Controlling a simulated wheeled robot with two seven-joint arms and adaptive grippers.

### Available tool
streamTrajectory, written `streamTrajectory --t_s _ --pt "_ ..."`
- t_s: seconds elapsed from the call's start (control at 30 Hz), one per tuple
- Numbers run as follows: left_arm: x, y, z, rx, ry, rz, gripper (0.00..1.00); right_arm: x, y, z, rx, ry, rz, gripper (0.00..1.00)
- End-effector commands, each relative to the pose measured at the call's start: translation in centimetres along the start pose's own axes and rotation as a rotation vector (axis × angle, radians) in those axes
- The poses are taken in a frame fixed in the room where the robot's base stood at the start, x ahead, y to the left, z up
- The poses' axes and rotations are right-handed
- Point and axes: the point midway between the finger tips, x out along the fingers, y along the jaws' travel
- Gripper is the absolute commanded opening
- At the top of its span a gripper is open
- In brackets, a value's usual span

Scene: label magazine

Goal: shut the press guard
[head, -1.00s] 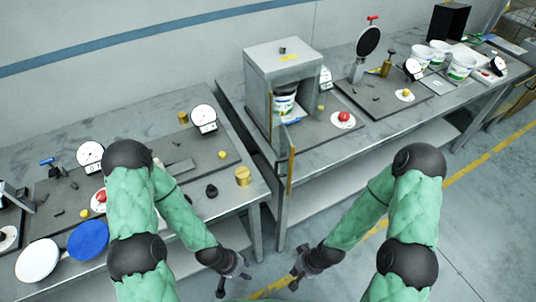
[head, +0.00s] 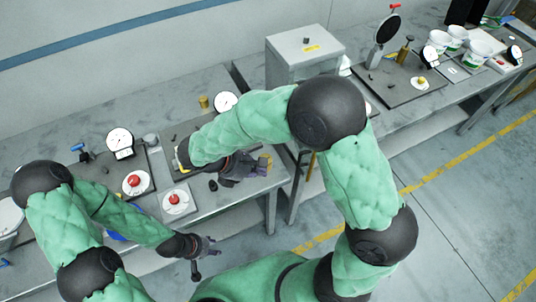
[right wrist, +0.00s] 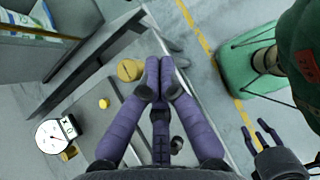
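The press is a grey box housing (head: 300,62) with a yellow label, on the right-hand bench in the head view. My right arm covers most of its front. A short piece of the guard's yellow edge (head: 311,164) shows below the arm; the rest of the guard is hidden, so its angle is unclear. My right gripper (head: 262,167) is left of the press, above the left bench's corner. In the right wrist view its purple fingertips (right wrist: 160,66) meet with nothing between them. My left gripper (head: 203,257) is open and empty in front of the left bench.
A brass weight (right wrist: 130,70) and a dial gauge (right wrist: 50,135) lie below my right gripper. Red buttons (head: 134,180) stand on the left bench. White tubs (head: 480,48) stand far right. The floor at right (head: 460,215) is clear.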

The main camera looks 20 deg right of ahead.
Motion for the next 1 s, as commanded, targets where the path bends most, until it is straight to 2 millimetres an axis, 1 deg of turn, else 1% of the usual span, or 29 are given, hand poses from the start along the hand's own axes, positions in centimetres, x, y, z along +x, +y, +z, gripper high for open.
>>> streamTrajectory --t_s 0.03,0.1,0.17,0.27,0.37,0.83,0.9,1.0 --pt "-0.3 0.1 0.0 0.0 -0.001 0.0 0.4 -1.1 0.2 0.9 -0.007 -0.029 0.021 0.0" --pt "-0.4 0.2 0.0 0.0 -0.001 0.0 0.4 -1.8 0.5 1.7 -0.013 -0.058 0.038 0.0" --pt "-0.4 0.2 0.0 0.001 -0.001 0.0 0.4 -2.0 0.6 2.1 -0.015 -0.071 0.044 0.0" --pt "-0.3 0.1 0.0 0.001 -0.001 0.0 0.4 -1.4 0.6 2.2 -0.015 -0.077 0.044 0.0" --pt "-0.1 0.1 0.0 0.001 -0.001 0.0 0.4 -0.1 0.6 2.3 -0.016 -0.077 0.041 0.0" --pt "0.8 -0.3 0.0 0.0 -0.001 0.0 0.4 8.4 0.9 2.9 -0.014 -0.074 0.039 0.0" --pt "0.7 -0.2 0.0 0.0 -0.001 0.0 0.4 8.9 1.0 4.0 -0.011 -0.072 0.04 0.0" --pt "0.7 -0.2 0.0 0.0 0.0 0.0 0.4 9.7 1.0 4.8 -0.013 -0.071 0.041 0.0"
